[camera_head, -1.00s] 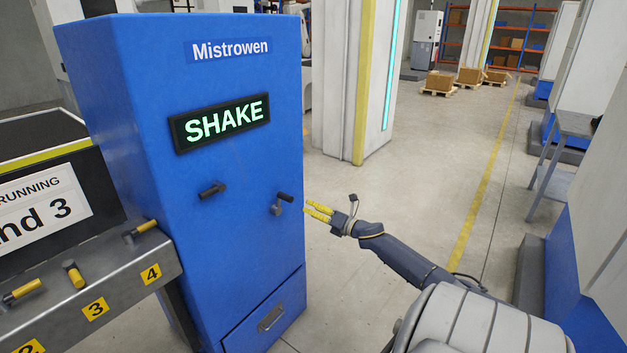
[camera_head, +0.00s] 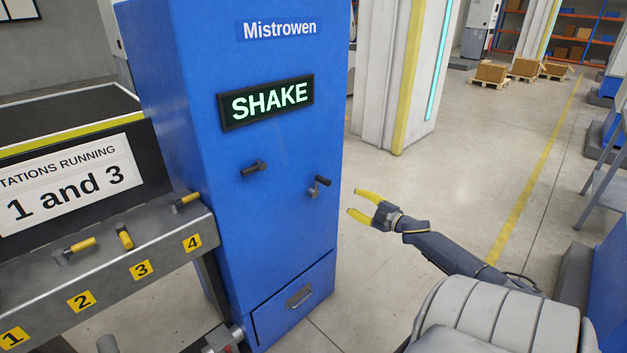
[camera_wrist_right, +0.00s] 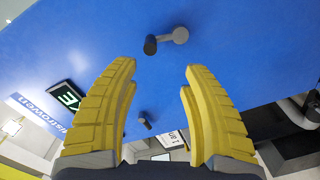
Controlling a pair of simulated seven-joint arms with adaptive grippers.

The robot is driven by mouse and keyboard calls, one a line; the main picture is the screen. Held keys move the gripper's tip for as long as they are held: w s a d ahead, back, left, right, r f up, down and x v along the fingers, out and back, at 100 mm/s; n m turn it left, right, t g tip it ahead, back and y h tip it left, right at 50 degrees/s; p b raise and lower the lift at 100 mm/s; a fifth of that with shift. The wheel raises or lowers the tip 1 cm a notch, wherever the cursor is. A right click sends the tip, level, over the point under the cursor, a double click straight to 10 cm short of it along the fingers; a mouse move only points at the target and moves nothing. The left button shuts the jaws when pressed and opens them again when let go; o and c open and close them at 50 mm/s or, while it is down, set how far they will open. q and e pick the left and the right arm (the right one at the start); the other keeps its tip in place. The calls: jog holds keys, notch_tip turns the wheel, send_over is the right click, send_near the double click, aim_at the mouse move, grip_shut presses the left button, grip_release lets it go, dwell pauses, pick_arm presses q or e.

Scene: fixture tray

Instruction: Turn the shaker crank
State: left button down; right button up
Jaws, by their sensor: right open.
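A blue cabinet (camera_head: 275,225) marked Mistrowen has a lit SHAKE display (camera_head: 266,101). On its front right, a crank (camera_head: 318,187) has a grey hub and a dark knob. In the right wrist view the crank (camera_wrist_right: 166,40) lies ahead, above the gap between the fingertips. A second dark handle (camera_head: 254,168) sits to its left, and also shows lower in the right wrist view (camera_wrist_right: 145,119). My right gripper (camera_head: 360,202) is open and empty, its yellow fingers to the right of the crank, apart from it.
A grey ledge (camera_head: 105,262) at left has yellow-tipped levers and number plates. A sign (camera_head: 70,185) above it reads stations running 1 and 3. A drawer (camera_head: 292,303) is shut at the cabinet's base. The floor (camera_head: 480,180) right of the cabinet is clear.

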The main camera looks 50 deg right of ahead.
jog(key=m, duration=1.3)
send_near(319, 178)
jog(key=shift+w+d+f, duration=0.2)
jog(key=shift+w+f, duration=0.05)
jog(key=shift+w, duration=1.55)
jog(key=shift+w+d+f, duration=0.25)
jog(key=shift+w, duration=1.55)
jog(key=shift+w+d+f, duration=0.2)
jog(key=shift+w, duration=1.6)
grip_shut()
